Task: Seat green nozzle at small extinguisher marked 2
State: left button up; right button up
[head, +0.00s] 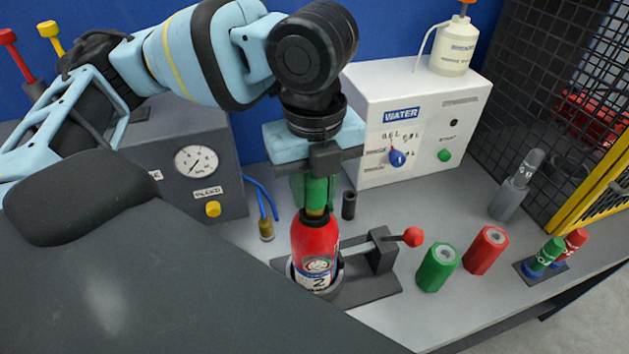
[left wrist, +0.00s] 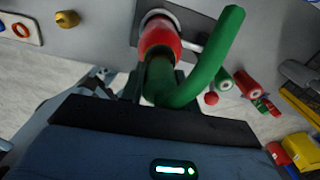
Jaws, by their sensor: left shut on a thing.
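The small red extinguisher (head: 314,245) marked 2 stands upright in a dark holder (head: 352,292) on the grey bench; its red top also shows in the left wrist view (left wrist: 158,38). My left gripper (head: 317,178) is directly above it, pointing down and shut on the green nozzle (head: 314,192). In the left wrist view the nozzle (left wrist: 160,82) has a curved green hose and lines up over the extinguisher's top. A brass-coloured bit shows between nozzle and extinguisher; I cannot tell whether the nozzle is fully down on it. My right gripper is not in view.
A red-knobbed lever (head: 411,237) is right of the extinguisher. Green (head: 437,268) and red (head: 486,250) hexagonal pieces stand further right. A white WATER box (head: 420,120) is behind, a gauge box (head: 200,165) left.

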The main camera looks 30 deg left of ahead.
pick_arm(q)
jog(key=o, duration=1.1)
jog(key=shift+r, duration=3.9)
